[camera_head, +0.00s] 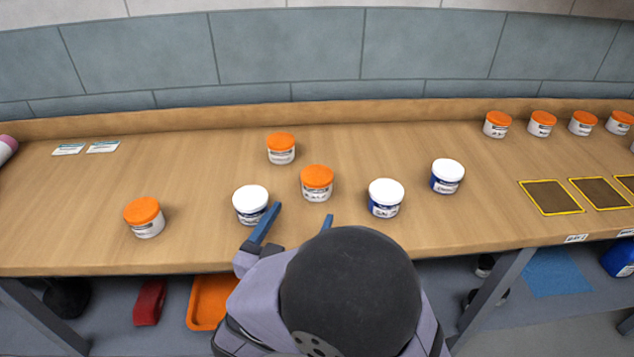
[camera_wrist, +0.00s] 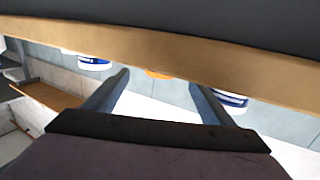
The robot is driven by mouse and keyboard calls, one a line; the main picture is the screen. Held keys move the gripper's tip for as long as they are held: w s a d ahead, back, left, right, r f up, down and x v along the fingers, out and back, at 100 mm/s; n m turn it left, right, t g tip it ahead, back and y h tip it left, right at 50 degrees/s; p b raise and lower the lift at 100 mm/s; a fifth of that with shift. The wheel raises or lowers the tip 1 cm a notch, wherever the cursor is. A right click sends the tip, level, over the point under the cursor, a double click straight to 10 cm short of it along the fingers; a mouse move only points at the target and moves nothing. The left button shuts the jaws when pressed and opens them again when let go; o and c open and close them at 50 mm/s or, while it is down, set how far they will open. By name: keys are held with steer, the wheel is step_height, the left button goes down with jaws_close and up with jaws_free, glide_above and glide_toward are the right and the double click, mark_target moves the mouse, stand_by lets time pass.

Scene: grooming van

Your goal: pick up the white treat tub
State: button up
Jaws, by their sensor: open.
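Three white-lidded tubs show in the head view. One (camera_head: 250,205) is left of centre, one with a blue label (camera_head: 385,198) is right of centre, and another blue-labelled one (camera_head: 447,176) is farther right. I cannot tell which is the treat tub. My gripper (camera_head: 302,211) is open and empty at the table's front edge, its left finger close to the left white-lidded tub in the picture. In the wrist view my gripper (camera_wrist: 158,78) spreads its fingers, with parts of two blue-labelled tubs (camera_wrist: 95,62) (camera_wrist: 232,99) behind the wooden edge.
Orange-lidded tubs stand at the left (camera_head: 144,217), centre (camera_head: 317,183) and behind (camera_head: 281,148); several more line the back right. Yellow-edged dark mats (camera_head: 550,197) lie at right. The wooden table (camera_head: 200,165) has bare space between tubs.

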mark_target(312, 190)
steer(key=shift+r+p+x, duration=0.15)
steer(key=shift+p+x, duration=0.1)
steer(key=shift+x, duration=2.15)
steer(key=shift+r+p+x, duration=0.1)
steer(key=shift+p+x, duration=0.1)
steer(key=shift+x, duration=2.2)
steer(key=shift+w+a, duration=0.1)
steer(key=c, duration=1.2)
